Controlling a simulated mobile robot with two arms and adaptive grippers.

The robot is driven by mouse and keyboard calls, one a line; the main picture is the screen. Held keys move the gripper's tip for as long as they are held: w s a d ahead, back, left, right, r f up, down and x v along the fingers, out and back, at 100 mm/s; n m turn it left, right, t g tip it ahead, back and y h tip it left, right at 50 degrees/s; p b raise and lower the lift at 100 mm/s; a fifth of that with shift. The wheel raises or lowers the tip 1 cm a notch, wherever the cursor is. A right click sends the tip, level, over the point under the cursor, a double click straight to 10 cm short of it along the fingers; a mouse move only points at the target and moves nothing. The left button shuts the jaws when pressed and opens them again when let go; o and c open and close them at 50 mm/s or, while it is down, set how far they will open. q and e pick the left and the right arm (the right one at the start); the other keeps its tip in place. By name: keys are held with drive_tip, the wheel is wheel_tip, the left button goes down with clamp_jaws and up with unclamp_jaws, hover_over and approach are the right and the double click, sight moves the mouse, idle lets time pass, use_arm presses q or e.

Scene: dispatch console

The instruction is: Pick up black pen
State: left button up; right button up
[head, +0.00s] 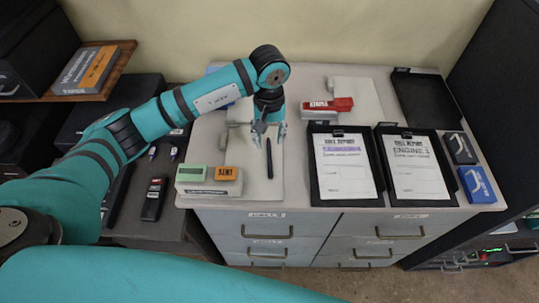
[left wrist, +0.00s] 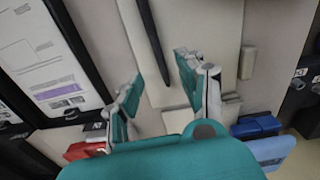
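The black pen (head: 269,160) lies lengthwise on a pale mat on top of the drawer cabinet, its near part bare. My left gripper (head: 269,138) is above the pen's far end, pointing down, with its fingers apart on either side. In the left wrist view the pen (left wrist: 153,38) runs down toward the gap between the open fingers of my left gripper (left wrist: 157,78). Nothing is seen held. I cannot tell whether the fingers touch the mat. My right gripper is not in view.
Green and orange-labelled boxes (head: 209,181) stand left of the pen. Two black clipboards (head: 318,195) (head: 452,196) with paper forms lie to the right. A red stapler-like item (head: 330,104) lies behind. A black tray (head: 424,98) and two small boxes (head: 460,148) (head: 477,184) are far right.

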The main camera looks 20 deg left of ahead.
sight(269, 150)
use_arm(q)
wheel_tip(269, 150, down, 4)
drive_tip(key=p, duration=0.2)
drive_tip(key=shift+w+f+p, duration=0.15)
drive_tip(key=shift+f+p, duration=0.1)
drive_tip(key=shift+p, duration=0.05)
drive_tip(key=shift+f, duration=0.3)
clamp_jaws()
